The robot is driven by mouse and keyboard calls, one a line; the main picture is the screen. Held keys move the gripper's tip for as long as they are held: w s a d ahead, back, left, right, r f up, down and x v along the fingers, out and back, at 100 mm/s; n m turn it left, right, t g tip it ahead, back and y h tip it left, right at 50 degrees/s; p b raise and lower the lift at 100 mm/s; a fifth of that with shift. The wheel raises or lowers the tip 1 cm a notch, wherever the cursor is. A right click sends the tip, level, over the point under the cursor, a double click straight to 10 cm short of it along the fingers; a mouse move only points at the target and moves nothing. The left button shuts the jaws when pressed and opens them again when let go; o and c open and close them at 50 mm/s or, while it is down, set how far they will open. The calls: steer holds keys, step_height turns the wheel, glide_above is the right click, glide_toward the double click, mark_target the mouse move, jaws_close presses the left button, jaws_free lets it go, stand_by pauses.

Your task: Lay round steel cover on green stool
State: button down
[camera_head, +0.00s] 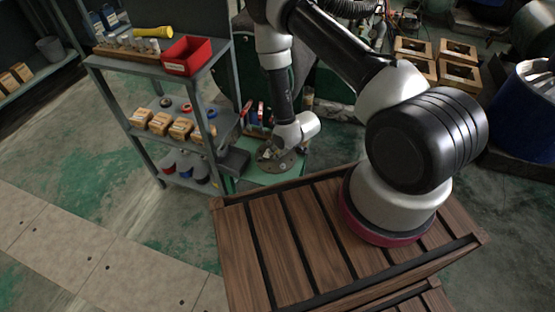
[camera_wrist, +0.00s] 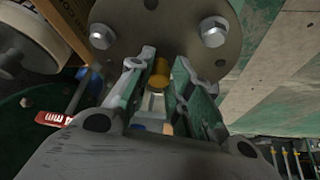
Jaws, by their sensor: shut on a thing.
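The round steel cover (camera_head: 278,160) is a grey-brown disc low in front of the shelf in the head view. In the wrist view the cover (camera_wrist: 215,65) fills the top, with bolt heads and a brass-coloured knob (camera_wrist: 159,72) at its middle. My gripper (camera_wrist: 162,70) is shut on the cover, its fingers on both sides of the knob. In the head view my gripper (camera_head: 275,150) is partly hidden by my wrist. A green top (camera_head: 292,174), apparently the green stool, shows beneath and around the cover. I cannot tell whether the cover touches it.
A grey shelf (camera_head: 110,66) with a red bin (camera_head: 187,56), boxes and tape rolls stands close on the left. A wooden slatted crate (camera_head: 280,245) is in front. Open wooden boxes (camera_head: 458,52) and a blue drum (camera_head: 525,110) are on the right. A red-handled tool (camera_wrist: 53,119) shows in the wrist view.

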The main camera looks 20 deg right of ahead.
steer(key=shift+f, duration=2.15)
steer(key=c, duration=1.3)
jaws_free()
